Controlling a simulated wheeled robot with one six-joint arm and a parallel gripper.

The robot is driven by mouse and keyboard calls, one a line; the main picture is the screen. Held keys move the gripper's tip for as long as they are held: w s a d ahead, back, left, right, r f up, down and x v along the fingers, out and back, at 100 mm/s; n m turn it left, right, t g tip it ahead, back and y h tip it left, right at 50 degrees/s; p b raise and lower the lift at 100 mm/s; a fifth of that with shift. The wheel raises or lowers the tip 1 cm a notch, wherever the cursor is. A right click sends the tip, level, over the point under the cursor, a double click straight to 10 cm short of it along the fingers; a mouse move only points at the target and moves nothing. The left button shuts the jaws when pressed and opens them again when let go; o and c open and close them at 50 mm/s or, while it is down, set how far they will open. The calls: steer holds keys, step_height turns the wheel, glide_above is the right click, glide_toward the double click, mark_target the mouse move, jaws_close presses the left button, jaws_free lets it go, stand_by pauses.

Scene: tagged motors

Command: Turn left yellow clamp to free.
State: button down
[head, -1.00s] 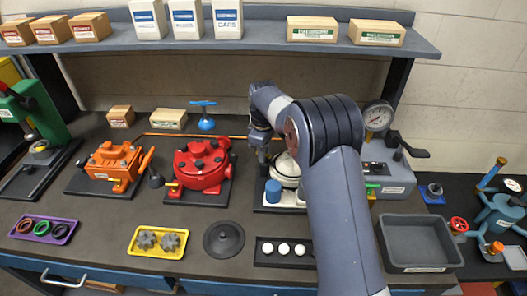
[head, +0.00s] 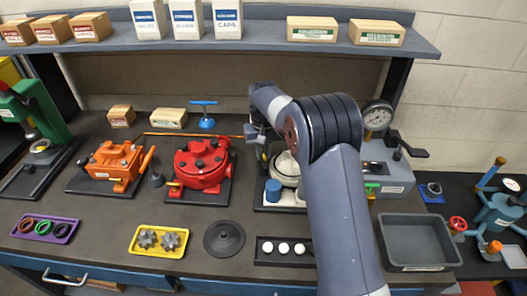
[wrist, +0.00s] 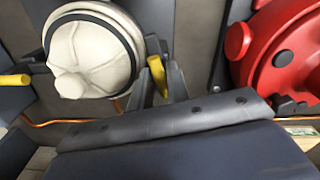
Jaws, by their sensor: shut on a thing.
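A white domed motor (head: 288,172) stands on a dark base plate in the head view, partly hidden behind my arm. The wrist view shows its ribbed white body (wrist: 95,55) from the opposite side. The left yellow clamp (wrist: 157,75) is on the motor's side nearest the red pump and sits between my gripper's fingers (wrist: 158,80), which are shut on it. Another yellow clamp (wrist: 15,80) is on the motor's far side at the left of the wrist view. My gripper (head: 262,158) is small and partly hidden in the head view.
The red pump (head: 202,165) stands close on the gripper's left; it also shows in the wrist view (wrist: 285,50). A blue cylinder (head: 273,190) stands in front of the motor. A gauge unit (head: 392,175) and an empty grey tray (head: 415,228) are to the right.

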mark_target(263, 153)
steer(key=shift+m, duration=1.5)
steer(key=c, duration=1.4)
jaws_free()
steer(key=shift+o, duration=0.2)
step_height(263, 153, up, 11)
steer(key=b, duration=0.1)
steer(key=shift+f, duration=0.2)
step_height(263, 153, down, 11)
steer(key=shift+r+p, duration=0.15)
steer(key=shift+p, duration=0.45)
